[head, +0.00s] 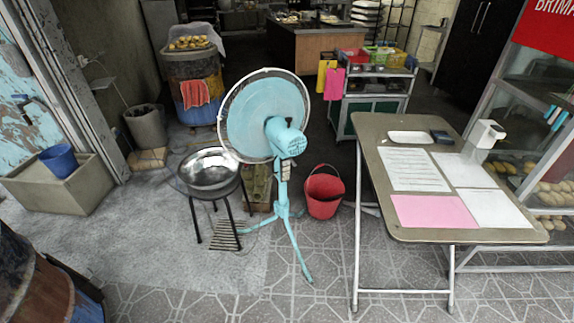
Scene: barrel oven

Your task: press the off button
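A light blue standing fan (266,115) with a round cage stands in the middle of the head view on splayed legs. Its motor housing (287,137) faces me. A small box (286,169) is on its pole just below the motor. I cannot make out an off button on it; any buttons are too small to tell. I cannot tell which device the off button belongs to. Neither of my grippers is in view.
A folding table (375,146) with papers stands at the right. A metal bowl on a stand (208,170) is left of the fan, and a red bucket (324,193) is right of it. The tiled floor (240,295) in front is mostly clear.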

